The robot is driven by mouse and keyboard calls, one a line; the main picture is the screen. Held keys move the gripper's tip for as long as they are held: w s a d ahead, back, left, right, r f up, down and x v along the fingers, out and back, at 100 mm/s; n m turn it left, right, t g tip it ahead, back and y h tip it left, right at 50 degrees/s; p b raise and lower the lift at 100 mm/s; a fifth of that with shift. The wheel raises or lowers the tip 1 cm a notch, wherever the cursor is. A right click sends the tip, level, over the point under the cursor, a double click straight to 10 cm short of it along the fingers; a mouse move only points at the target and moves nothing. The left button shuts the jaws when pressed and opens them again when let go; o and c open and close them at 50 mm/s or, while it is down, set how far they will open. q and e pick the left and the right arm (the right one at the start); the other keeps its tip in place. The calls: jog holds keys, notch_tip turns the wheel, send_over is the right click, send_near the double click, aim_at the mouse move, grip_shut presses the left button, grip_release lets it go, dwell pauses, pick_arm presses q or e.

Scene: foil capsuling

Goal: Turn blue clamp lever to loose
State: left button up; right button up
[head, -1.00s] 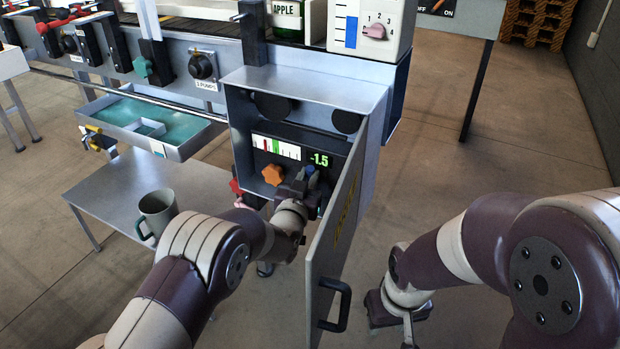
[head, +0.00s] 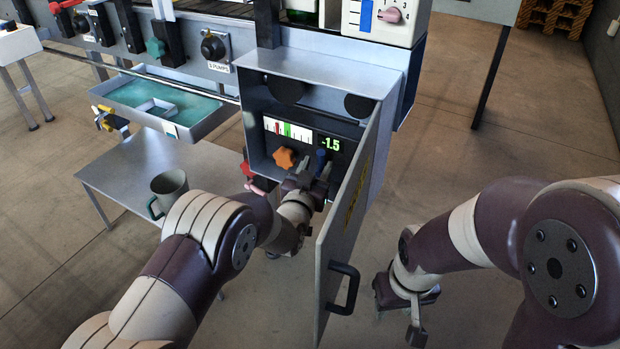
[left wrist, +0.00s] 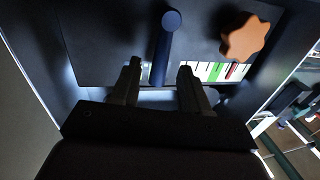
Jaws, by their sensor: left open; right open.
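The blue clamp lever (head: 321,160) is inside the open cabinet (head: 312,62), right of an orange star knob (head: 284,158). In the left wrist view the blue lever (left wrist: 168,38) stands out from the dark panel, its rounded end toward the top. My left gripper (head: 309,170) is open at the lever. In the left wrist view its two fingers (left wrist: 158,84) lie on either side of the lever's lower part, with visible gaps. My right gripper (head: 408,310) hangs open and empty at the right, over the floor. The lever's base is partly hidden in the head view.
The cabinet door (head: 345,225) with a black handle stands open just right of my left arm. A display reads -1.5 beside a coloured scale (head: 287,130). A grey mug (head: 168,188) stands on the side table (head: 125,170) at the left.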

pick_arm(q)
jog(key=p+v, duration=0.2)
jog(key=v, duration=0.8)
jog(key=shift+s, duration=0.25)
jog(key=shift+a, duration=0.1)
